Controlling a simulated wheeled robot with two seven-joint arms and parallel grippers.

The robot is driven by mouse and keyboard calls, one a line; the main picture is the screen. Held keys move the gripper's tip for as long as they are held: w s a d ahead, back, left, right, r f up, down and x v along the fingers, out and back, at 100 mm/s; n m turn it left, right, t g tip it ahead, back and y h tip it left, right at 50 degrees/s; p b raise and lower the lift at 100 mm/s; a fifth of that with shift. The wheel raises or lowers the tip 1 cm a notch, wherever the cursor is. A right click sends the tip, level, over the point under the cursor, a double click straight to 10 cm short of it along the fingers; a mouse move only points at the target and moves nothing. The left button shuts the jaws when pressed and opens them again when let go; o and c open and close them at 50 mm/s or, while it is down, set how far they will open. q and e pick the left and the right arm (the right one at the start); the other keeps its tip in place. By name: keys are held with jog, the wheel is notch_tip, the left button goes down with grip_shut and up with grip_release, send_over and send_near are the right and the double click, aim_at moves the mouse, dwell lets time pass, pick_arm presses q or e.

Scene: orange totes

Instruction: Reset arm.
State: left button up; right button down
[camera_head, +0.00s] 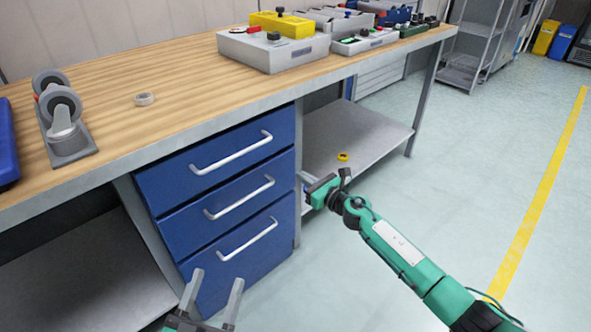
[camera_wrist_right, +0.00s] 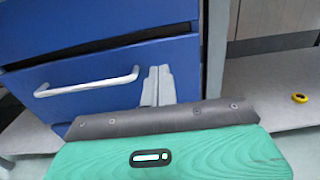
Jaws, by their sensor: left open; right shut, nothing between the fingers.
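My right arm, green, reaches in from the lower right of the head view. Its gripper (camera_head: 304,181) is beside the right edge of the blue drawer cabinet (camera_head: 225,195), near the lower shelf. In the right wrist view the two grey fingers (camera_wrist_right: 159,72) are together with nothing between them, in front of a blue drawer face and just right of its white handle (camera_wrist_right: 88,84). I cannot tell whether they touch the cabinet. My left gripper (camera_head: 215,276) is at the bottom of the head view, fingers apart and empty, in front of the lowest drawer.
The floor to the right is clear.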

pick_arm(q)
jog(key=f, duration=0.1)
jog(key=f+g, duration=0.1)
jog(key=s+d+f+g, duration=0.1)
jog(key=shift+f, duration=0.25)
pick_arm(e)
jog(key=v, duration=0.5)
jog(key=shift+s+r, duration=0.2)
